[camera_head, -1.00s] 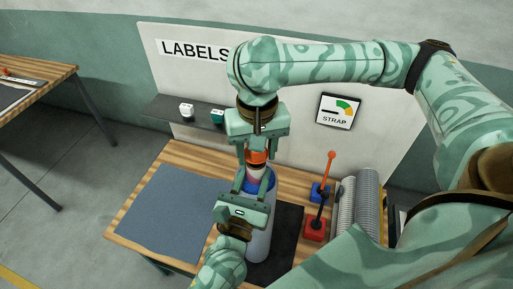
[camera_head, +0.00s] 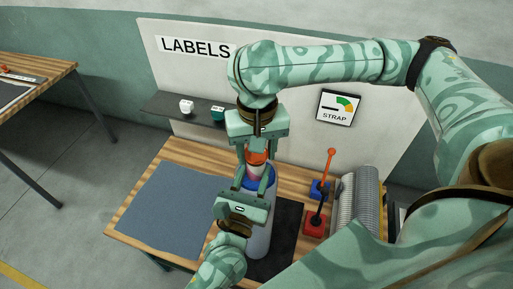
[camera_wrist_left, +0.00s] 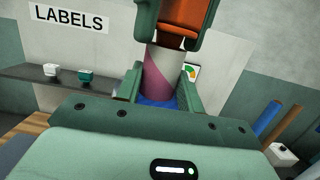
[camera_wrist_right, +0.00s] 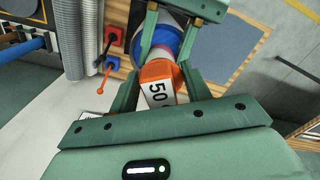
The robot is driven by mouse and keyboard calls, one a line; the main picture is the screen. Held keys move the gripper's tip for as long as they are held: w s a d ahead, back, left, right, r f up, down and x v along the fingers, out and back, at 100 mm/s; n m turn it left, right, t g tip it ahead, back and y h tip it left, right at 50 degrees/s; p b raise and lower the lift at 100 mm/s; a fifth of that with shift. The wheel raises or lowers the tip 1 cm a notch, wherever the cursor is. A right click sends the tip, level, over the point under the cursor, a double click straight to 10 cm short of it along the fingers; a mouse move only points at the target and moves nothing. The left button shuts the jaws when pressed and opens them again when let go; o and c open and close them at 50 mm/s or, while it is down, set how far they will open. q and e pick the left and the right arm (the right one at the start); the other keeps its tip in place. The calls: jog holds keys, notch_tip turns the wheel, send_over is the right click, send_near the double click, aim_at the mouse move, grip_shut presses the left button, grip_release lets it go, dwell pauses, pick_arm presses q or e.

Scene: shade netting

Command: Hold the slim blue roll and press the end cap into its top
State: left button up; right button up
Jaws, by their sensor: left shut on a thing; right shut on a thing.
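The blue roll (camera_head: 258,182) stands upright above the bench, with a blue top and a pale grey body below (camera_head: 259,240). My left gripper (camera_head: 257,182) is shut around it near its top. The left wrist view shows the blue end (camera_wrist_left: 157,103) between my fingers, with a white and pink piece (camera_wrist_left: 160,75) rising from it. My right gripper (camera_head: 257,154) is shut on the orange end cap (camera_head: 257,157) directly above the roll. In the right wrist view the cap (camera_wrist_right: 159,72) carries a white "50" label. I cannot tell how far it is seated.
A blue-grey mat (camera_head: 170,215) covers the bench's left side; a black mat (camera_head: 287,232) lies beneath the roll. A red block (camera_head: 315,224) with a lever and several grey rolls (camera_head: 367,200) stand at right. A shelf (camera_head: 160,108) holds small white and green items.

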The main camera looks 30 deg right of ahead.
jog(key=shift+f, duration=0.75)
dwell(0.9)
jog(key=o, duration=1)
notch_tip(320, 180, up, 12)
jog(key=shift+d+r, duration=0.1)
pick_arm(q)
jog(key=o, duration=1.4)
jog(key=shift+c, duration=0.2)
jog(key=shift+s, duration=0.1)
